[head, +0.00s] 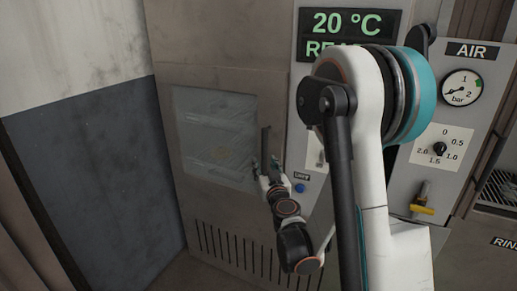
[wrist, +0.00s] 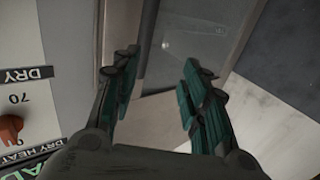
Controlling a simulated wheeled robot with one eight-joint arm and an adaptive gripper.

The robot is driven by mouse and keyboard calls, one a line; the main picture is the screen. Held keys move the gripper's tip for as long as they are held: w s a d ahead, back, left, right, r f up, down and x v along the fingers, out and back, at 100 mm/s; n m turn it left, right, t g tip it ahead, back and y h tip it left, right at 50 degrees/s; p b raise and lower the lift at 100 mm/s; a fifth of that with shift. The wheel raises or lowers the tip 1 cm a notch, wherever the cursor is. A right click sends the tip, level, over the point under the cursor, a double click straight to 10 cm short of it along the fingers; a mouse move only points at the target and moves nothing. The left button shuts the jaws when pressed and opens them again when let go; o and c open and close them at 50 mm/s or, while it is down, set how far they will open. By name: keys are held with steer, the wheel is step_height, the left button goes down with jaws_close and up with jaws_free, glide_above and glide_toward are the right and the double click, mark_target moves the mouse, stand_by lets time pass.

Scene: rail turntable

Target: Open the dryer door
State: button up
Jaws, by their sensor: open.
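The dryer door (head: 215,78) is a brownish-grey panel with a glass window (head: 212,135), and it looks shut. Its handle (head: 266,141) is a dark upright bar at the right of the window. My gripper (head: 268,165) is at the lower end of the handle in the head view. In the wrist view my gripper (wrist: 160,85) is open, with its dark green fingers apart. A dark bar, which looks like the handle (wrist: 148,38), runs down toward the gap, close to the left finger. Whether a finger touches it I cannot tell.
Right of the door is a control panel with a lit display (head: 345,22), a blue button (head: 300,188), a pressure gauge (head: 462,88) and a yellow valve (head: 422,208). A grey-and-white wall (head: 85,150) stands at the left. An orange knob (wrist: 10,128) shows in the wrist view.

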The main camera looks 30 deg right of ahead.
mark_target(265, 152)
steer(key=shift+m+h, duration=0.3)
steer(key=shift+h, duration=0.2)
steer(key=x, duration=0.4)
steer(key=d+f+b+x, duration=0.1)
steer(key=x, duration=0.4)
steer(key=d+b+x, duration=0.1)
steer(key=x, duration=0.4)
steer(key=shift+s+f, duration=0.25)
steer(key=shift+f, duration=0.15)
steer(key=shift+c, duration=0.5)
jaws_close()
